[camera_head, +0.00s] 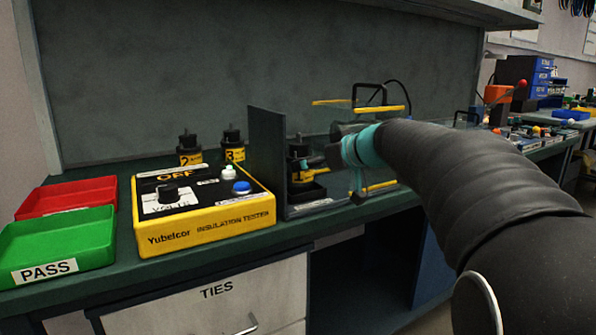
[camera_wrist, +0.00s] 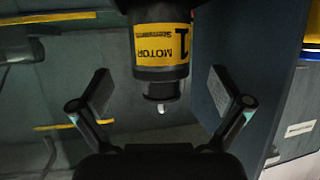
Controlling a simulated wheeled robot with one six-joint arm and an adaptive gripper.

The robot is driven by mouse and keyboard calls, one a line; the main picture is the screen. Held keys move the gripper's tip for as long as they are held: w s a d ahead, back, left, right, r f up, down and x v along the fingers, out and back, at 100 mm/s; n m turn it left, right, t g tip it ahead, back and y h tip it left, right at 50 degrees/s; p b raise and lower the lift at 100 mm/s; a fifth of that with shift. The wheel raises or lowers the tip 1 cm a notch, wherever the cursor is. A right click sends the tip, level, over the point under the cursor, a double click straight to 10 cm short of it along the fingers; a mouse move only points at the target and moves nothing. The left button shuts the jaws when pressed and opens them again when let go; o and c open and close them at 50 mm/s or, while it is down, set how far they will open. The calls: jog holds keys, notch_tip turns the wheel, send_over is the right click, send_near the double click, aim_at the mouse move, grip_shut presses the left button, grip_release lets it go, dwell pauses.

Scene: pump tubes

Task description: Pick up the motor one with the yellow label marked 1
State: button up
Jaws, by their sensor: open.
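The motor with the yellow label marked 1 (camera_wrist: 162,45) is at the top middle of the wrist view, label readable, its narrow end facing my gripper. In the head view the motor (camera_head: 302,175) stands upright in a black holder, right of a dark upright panel, partly covered by my gripper. My gripper (camera_wrist: 161,92) is open, one finger on each side of the motor's line. The fingers are apart from the motor and hold nothing.
The dark panel (camera_head: 267,155) stands close on the motor's left. A yellow insulation tester (camera_head: 205,212), motors 2 (camera_head: 190,157) and 3 (camera_head: 234,154), a red tray (camera_head: 68,195) and a green PASS tray (camera_head: 60,243) are further left. A yellow-edged frame (camera_head: 380,108) is behind my wrist.

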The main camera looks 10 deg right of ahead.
jog(key=x, duration=0.5)
jog(key=shift+w+a+f+p, duration=0.1)
jog(key=shift+w+a+p, duration=0.1)
jog(key=shift+p, duration=0.2)
jog(key=shift+d, duration=0.1)
jog(key=c, duration=1.6)
jog(key=shift+r, duration=0.25)
jog(key=shift+c, duration=1.3)
jog(key=shift+r, duration=0.1)
